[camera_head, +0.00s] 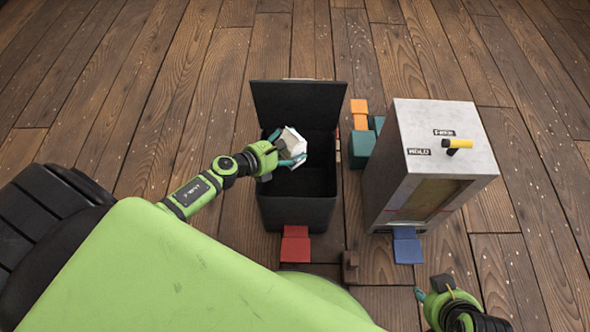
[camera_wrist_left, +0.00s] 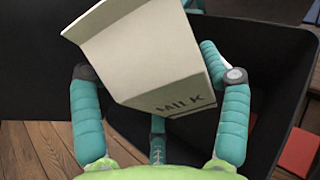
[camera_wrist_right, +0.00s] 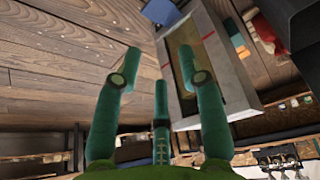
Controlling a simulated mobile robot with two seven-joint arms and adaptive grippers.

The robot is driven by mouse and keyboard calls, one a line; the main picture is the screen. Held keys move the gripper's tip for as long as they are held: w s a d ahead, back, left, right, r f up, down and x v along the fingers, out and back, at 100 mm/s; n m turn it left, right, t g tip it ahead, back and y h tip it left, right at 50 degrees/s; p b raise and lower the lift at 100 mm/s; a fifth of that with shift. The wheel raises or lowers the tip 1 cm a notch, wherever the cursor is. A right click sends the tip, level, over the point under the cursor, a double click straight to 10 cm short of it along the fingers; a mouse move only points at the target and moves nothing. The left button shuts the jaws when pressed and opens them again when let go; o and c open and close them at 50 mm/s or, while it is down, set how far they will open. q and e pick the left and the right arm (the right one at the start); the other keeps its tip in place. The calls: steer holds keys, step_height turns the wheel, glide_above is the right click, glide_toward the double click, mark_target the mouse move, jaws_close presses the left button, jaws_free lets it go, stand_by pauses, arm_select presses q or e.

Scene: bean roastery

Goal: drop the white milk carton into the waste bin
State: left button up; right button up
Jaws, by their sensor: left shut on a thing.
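The white milk carton (camera_head: 294,144) is held tilted over the open top of the black waste bin (camera_head: 297,211). My left gripper (camera_head: 290,160) is shut on the carton at the bin's left side. In the left wrist view the carton (camera_wrist_left: 150,60) sits between the teal fingers, with "MILK" lettering on its side, and the dark bin (camera_wrist_left: 268,100) shows behind and below it. The bin's lid stands up at the back. My right gripper (camera_head: 428,293) is at the lower right, away from the bin. In the right wrist view its fingers (camera_wrist_right: 158,65) are spread, with nothing between them.
A grey metal box with a yellow-handled lever (camera_head: 446,180) stands right of the bin. A red block (camera_head: 295,245) and a blue block (camera_head: 407,247) lie in front. Orange (camera_head: 359,112) and teal (camera_head: 362,148) blocks sit between bin and box. The wooden floor behind is clear.

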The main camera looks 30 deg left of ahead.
arm_select(q)
steer(key=shift+f+b, duration=0.55)
steer(key=shift+f, duration=0.2)
arm_select(e)
steer(key=w+a+r+t+y, duration=0.1)
steer(key=w+a+r+t, duration=0.1)
steer(key=w, duration=0.4)
steer(key=shift+a+r+n+t, duration=0.2)
steer(key=shift+r+n+t, duration=0.1)
steer(key=shift+r+t, duration=0.65)
arm_select(q)
steer(key=o, duration=1)
steer(key=v, duration=1.2)
